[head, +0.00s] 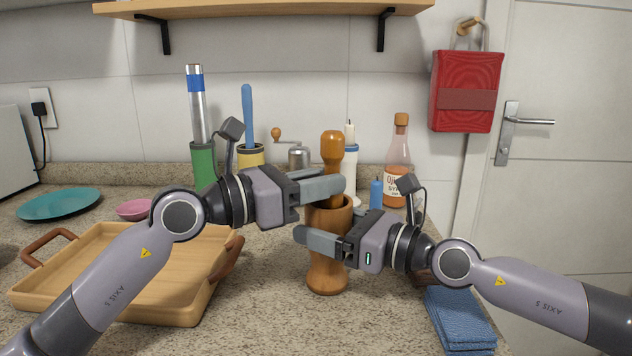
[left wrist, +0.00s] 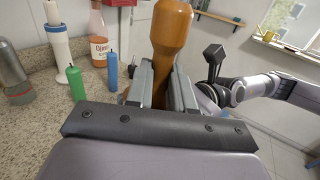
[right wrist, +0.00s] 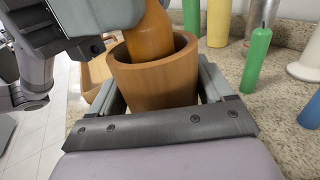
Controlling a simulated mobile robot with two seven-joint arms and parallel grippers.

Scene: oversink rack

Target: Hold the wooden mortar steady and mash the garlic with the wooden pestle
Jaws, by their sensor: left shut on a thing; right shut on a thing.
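The wooden mortar (head: 327,272) stands upright on the granite counter. My right gripper (head: 322,240) is shut on the mortar's body; in the right wrist view the mortar (right wrist: 155,80) sits between its fingers. The wooden pestle (head: 332,148) stands nearly upright with its lower end inside the mortar. My left gripper (head: 328,187) is shut on the pestle's shaft just above the mortar rim; the pestle's head (left wrist: 171,28) rises above the fingers in the left wrist view. The garlic is not visible; the mortar's inside is mostly hidden.
A wooden tray (head: 110,308) lies at the left, with a teal plate (head: 58,204) and pink bowl (head: 133,209) behind. A sauce bottle (head: 398,165), blue candle-like item (head: 376,192) and green holder (head: 204,163) stand behind. A folded blue cloth (head: 460,318) lies at the right front.

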